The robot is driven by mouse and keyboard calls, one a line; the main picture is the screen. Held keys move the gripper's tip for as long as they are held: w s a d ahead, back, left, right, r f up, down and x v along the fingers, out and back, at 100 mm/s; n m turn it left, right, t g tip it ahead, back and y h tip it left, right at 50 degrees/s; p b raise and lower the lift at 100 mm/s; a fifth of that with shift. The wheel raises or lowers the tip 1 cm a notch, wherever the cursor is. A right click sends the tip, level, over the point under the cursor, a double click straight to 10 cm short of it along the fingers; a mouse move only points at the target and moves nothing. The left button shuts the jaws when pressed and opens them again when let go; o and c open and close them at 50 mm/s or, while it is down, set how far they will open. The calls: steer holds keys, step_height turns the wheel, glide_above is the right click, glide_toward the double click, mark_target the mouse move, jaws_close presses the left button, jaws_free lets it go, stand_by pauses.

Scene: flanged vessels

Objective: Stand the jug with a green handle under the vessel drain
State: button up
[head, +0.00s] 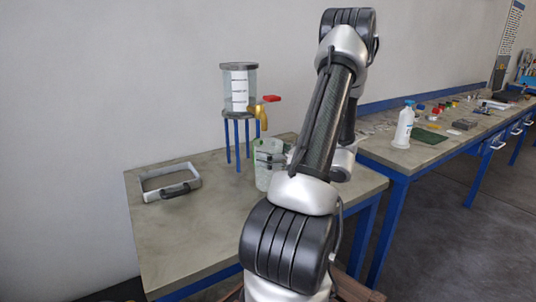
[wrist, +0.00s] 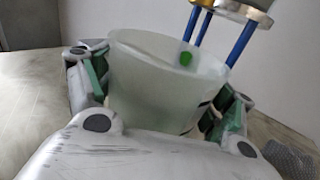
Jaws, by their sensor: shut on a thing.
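The jug (head: 263,178) is translucent and pale green, and looks upright at the table's back right. In the wrist view the jug (wrist: 155,85) sits between the fingers of my gripper (wrist: 165,100), which is shut on its sides. A small green patch, perhaps its handle, shows at the far wall. The clear vessel (head: 239,88) stands on blue legs behind the jug. I cannot tell whether the jug's base touches the table.
A grey rectangular frame with a dark handle (head: 170,183) lies on the table's left. The table (head: 190,240) is bare at the front. A second bench at right holds a white bottle (head: 403,127) and several small items. Blue legs stand close behind the jug.

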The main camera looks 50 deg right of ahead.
steer(key=shift+f, duration=0.2)
steer(key=o, duration=1.1)
steer(key=shift+r, duration=0.15)
steer(key=v, duration=1.2)
steer(key=shift+r, duration=0.1)
